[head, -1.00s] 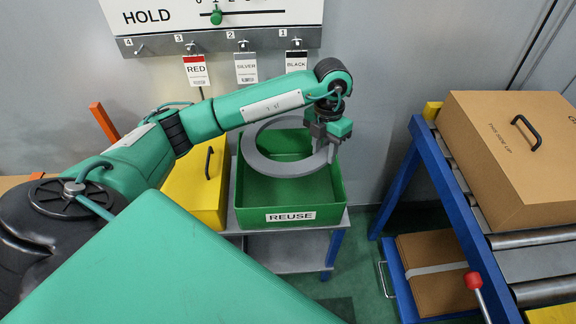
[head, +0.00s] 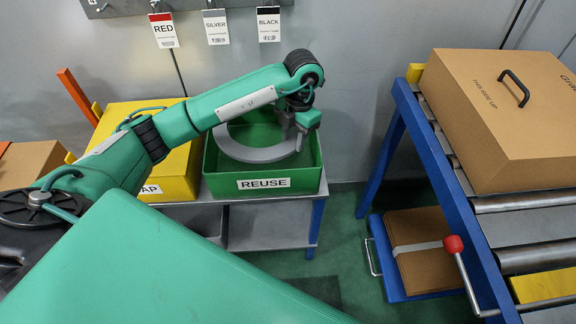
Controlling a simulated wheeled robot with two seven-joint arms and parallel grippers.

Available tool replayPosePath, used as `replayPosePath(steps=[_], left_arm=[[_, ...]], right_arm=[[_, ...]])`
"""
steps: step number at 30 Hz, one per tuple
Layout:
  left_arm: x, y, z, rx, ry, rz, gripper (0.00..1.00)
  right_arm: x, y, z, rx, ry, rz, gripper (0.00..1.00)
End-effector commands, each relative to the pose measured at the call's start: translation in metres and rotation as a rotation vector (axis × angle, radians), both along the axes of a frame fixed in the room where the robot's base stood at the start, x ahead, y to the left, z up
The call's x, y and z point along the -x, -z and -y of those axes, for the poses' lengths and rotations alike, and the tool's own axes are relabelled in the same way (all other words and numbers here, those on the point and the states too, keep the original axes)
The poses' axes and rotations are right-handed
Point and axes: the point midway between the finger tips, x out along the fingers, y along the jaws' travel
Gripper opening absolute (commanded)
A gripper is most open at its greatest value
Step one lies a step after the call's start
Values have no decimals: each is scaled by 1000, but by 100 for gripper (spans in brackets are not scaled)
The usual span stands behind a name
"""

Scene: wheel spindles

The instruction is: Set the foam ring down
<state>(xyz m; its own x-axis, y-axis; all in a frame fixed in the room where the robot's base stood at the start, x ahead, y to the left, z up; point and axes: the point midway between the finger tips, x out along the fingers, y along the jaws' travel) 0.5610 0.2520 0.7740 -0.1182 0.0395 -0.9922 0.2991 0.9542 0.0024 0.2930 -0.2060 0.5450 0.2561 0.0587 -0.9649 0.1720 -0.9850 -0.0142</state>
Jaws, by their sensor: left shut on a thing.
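The grey foam ring (head: 250,154) is tilted little or not at all and lies within the outline of the green REUSE bin (head: 264,185). My left gripper (head: 299,137) is shut on the ring's right side, over the right part of the bin. The ring's far left part is hidden behind my left forearm. Whether the ring touches the bin floor, I cannot tell. My right gripper is not in view.
The bin stands on a grey metal shelf unit (head: 268,234). A yellow bin (head: 178,185) is close on its left. At right, a blue-framed roller conveyor (head: 440,175) carries a large cardboard box (head: 505,125). Green floor lies between them.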

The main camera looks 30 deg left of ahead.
Motion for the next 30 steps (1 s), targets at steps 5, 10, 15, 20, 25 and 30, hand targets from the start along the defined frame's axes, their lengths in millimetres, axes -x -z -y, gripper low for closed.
replayPosePath(steps=[5,10,15,20,25,30], left_arm=[[1,50,1,1,0,-4,13],[1,81,0,0,1,-2,13],[0,92,0,0,-1,-1,13],[1,111,1,1,1,-3,13],[0,133,0,1,-1,-1,13],[0,133,0,0,0,0,13]], right_arm=[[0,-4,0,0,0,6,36],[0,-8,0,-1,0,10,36],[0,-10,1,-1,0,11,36],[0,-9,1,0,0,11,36],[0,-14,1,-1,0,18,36],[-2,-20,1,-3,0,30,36]])
